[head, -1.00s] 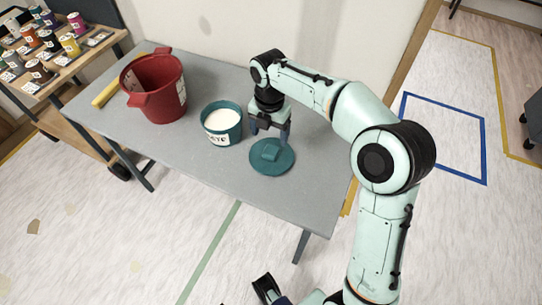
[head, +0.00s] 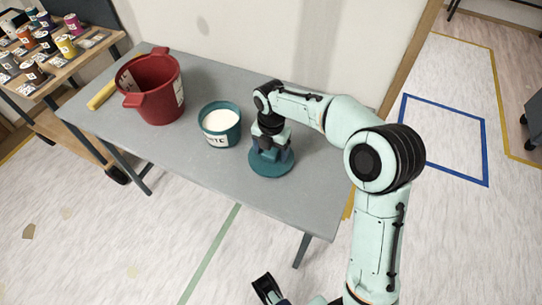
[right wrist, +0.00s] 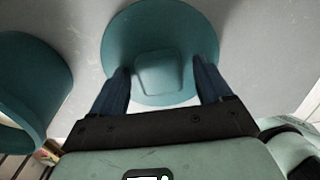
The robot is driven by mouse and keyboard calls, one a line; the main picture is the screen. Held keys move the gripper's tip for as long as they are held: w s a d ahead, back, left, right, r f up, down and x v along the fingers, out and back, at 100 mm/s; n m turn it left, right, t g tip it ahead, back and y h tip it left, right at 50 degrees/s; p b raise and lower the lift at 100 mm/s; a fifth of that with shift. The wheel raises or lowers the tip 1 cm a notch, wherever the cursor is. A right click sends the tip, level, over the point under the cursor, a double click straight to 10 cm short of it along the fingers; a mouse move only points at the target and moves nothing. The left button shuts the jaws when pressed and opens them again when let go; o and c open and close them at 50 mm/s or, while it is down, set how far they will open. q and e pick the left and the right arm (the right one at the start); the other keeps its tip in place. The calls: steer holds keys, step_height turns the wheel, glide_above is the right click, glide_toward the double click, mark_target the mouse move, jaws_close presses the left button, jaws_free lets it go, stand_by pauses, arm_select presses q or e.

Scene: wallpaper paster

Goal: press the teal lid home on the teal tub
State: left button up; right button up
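The teal lid (head: 270,172) lies flat on the grey table, apart from the tub, and has a raised square handle in its middle. The teal tub (head: 228,137) stands upright and uncovered to the left of the lid, with white contents showing. My right gripper (head: 270,156) is down over the lid and hides part of it. In the right wrist view the lid (right wrist: 150,28) shows with one dark finger on each side of its handle and gaps between, so the gripper is open. The tub (right wrist: 48,85) is cut off at that view's left edge.
A red bucket (head: 160,95) stands left of the tub, with a yellow stick-like object (head: 102,96) beyond it. The grey table (head: 185,155) is clear in front and at its right end. A wall runs behind it. A shelf with several small paint cans stands at far left.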

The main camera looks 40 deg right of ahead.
steer(key=c, duration=1)
